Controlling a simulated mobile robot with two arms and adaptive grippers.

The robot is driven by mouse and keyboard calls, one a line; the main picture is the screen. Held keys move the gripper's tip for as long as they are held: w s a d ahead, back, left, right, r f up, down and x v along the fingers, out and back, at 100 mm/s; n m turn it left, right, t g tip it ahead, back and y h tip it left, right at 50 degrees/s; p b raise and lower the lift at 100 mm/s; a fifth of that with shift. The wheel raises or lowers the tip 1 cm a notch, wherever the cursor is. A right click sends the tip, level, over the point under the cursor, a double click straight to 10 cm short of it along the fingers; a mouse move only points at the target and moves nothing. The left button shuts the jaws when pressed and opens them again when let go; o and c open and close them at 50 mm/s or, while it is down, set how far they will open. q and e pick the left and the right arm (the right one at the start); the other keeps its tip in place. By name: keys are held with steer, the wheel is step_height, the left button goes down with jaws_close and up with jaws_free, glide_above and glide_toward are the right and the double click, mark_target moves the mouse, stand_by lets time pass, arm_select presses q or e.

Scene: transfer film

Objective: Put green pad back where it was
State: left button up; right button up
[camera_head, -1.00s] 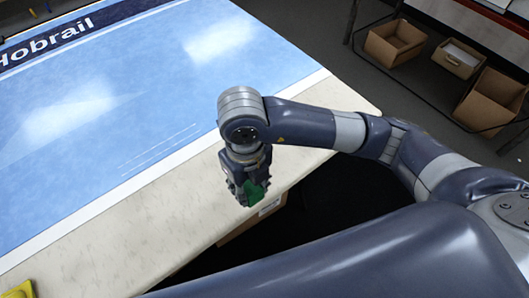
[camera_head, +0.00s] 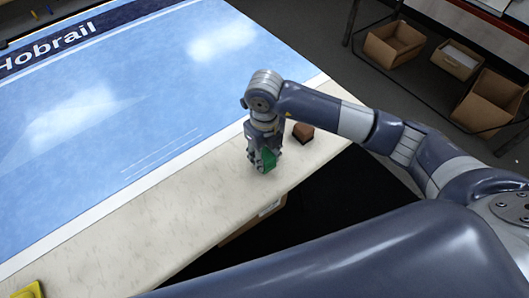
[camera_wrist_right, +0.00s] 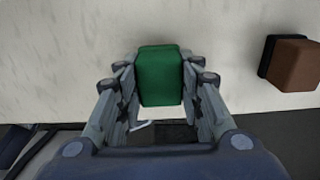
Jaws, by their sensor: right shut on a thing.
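The green pad (camera_head: 269,159) is a small block between the fingers of my right gripper (camera_head: 262,160). In the right wrist view the green pad (camera_wrist_right: 160,75) sits upright between both fingers of the right gripper (camera_wrist_right: 160,85), which is shut on it. They are over the cream edge strip of the table (camera_head: 180,205); whether the pad touches the surface I cannot tell. My left gripper is not in view.
A brown block with a dark side (camera_head: 302,132) stands on the strip just right of the gripper; it also shows in the right wrist view (camera_wrist_right: 297,66). A yellow object (camera_head: 30,290) lies at the lower left. The blue printed sheet (camera_head: 120,95) covers the table's middle. Cardboard boxes (camera_head: 394,43) stand at the back right.

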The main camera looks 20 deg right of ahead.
mark_target(264, 155)
steer(key=shift+f, duration=0.15)
steer(key=o, duration=1)
steer(key=shift+o, duration=0.2)
steer(key=shift+r, duration=0.35)
step_height(264, 155, up, 12)
steer(key=b, duration=0.1)
steer(key=shift+f, duration=0.15)
